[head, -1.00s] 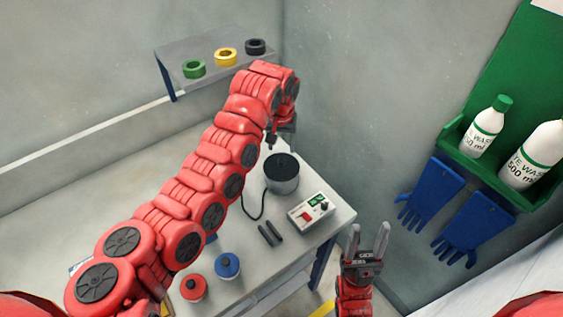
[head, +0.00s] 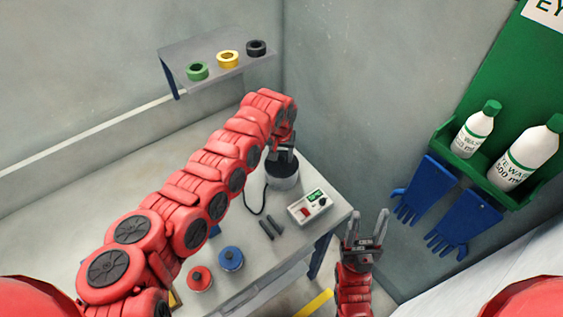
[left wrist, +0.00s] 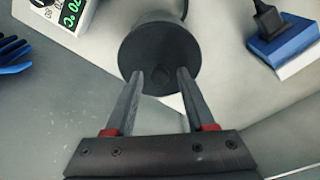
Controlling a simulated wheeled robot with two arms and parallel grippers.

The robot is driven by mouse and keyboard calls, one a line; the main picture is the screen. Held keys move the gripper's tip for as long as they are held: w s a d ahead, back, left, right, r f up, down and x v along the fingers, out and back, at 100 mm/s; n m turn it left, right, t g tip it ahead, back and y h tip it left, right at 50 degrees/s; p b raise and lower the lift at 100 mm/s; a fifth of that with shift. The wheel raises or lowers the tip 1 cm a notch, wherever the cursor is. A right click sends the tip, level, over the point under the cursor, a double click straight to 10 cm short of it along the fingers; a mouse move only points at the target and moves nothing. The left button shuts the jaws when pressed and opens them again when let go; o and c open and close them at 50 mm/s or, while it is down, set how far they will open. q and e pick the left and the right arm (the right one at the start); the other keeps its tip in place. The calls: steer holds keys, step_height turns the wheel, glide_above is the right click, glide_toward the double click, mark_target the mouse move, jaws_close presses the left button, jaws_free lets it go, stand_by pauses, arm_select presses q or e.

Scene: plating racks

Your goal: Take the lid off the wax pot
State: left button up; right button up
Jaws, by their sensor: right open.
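The wax pot (head: 283,182) is a grey cylinder at the back right of the bench. Its dark lid (left wrist: 158,50) with a small round knob (left wrist: 160,78) shows in the left wrist view. My left gripper (head: 282,153) is over the pot and hides part of the lid in the head view. In the left wrist view its two fingers (left wrist: 160,76) are apart, one on each side of the knob, with gaps visible. Their exact height over the lid is hard to tell. My right gripper (head: 367,228) is open and empty, off the bench's right side.
A control box (head: 309,208) with a green display stands beside the pot, a black cable (head: 249,205) on its other side. A shelf (head: 190,88) holds tape rolls. Blue gloves (head: 421,190) hang on the right.

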arm_select(q)
jaws_close()
stand_by(0.3)
